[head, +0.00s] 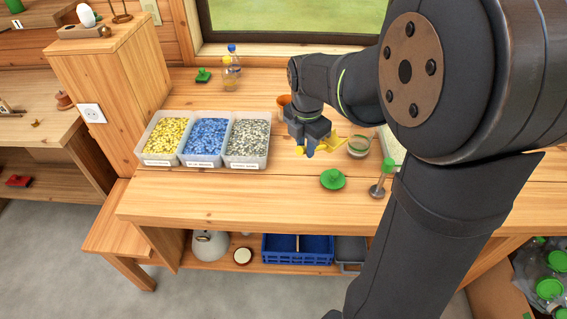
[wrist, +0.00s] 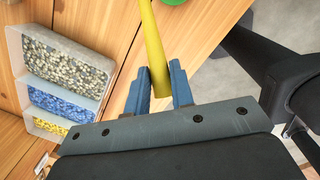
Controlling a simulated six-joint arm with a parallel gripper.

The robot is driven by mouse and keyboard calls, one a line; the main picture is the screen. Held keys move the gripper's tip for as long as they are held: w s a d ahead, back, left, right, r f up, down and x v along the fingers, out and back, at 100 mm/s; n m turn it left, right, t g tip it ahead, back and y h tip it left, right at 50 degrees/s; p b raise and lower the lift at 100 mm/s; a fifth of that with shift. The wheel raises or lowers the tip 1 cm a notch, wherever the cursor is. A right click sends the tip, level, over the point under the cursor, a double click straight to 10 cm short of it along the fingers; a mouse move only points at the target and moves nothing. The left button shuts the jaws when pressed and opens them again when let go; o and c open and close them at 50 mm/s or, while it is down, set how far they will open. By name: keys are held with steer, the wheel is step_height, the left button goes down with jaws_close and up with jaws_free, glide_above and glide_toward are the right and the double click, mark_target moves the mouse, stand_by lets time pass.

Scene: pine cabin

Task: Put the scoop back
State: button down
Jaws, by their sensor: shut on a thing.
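The yellow scoop (head: 331,141) is held above the workbench, right of the three bins and close to a glass jar. My gripper (head: 309,148) is shut on it. In the wrist view its yellow handle (wrist: 150,40) runs up from between my blue fingers (wrist: 158,82) and out of the top edge. The scoop's far end is outside the wrist view and small in the head view. A tray of bins holds yellow pellets (head: 166,135), blue pellets (head: 205,136) and grey pellets (head: 248,137), each with a label in front.
The glass jar (head: 358,148) has green in it. A green-knobbed lid (head: 333,179) lies in front of it, and a green-topped metal stand (head: 379,183) is at the right. An orange cup (head: 283,100) is behind my gripper. A bottle (head: 231,72) stands at the back. The front-left bench is clear.

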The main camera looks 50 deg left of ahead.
steer(key=shift+s+a+f, duration=0.9)
steer(key=shift+a+f, duration=0.45)
steer(key=shift+f, duration=0.3)
steer(key=shift+s+a+f, duration=0.9)
steer(key=shift+a+f, duration=0.4)
steer(key=shift+f, duration=0.3)
steer(key=shift+s+a+f, duration=0.9)
steer(key=shift+a+f, duration=0.45)
steer(key=shift+f, duration=0.3)
steer(key=shift+f, duration=0.15)
steer(key=c, duration=1.3)
jaws_free()
steer(key=shift+o, duration=0.2)
step_height(320, 180, up, 12)
steer(key=shift+s+d, duration=0.2)
steer(key=shift+s, duration=0.25)
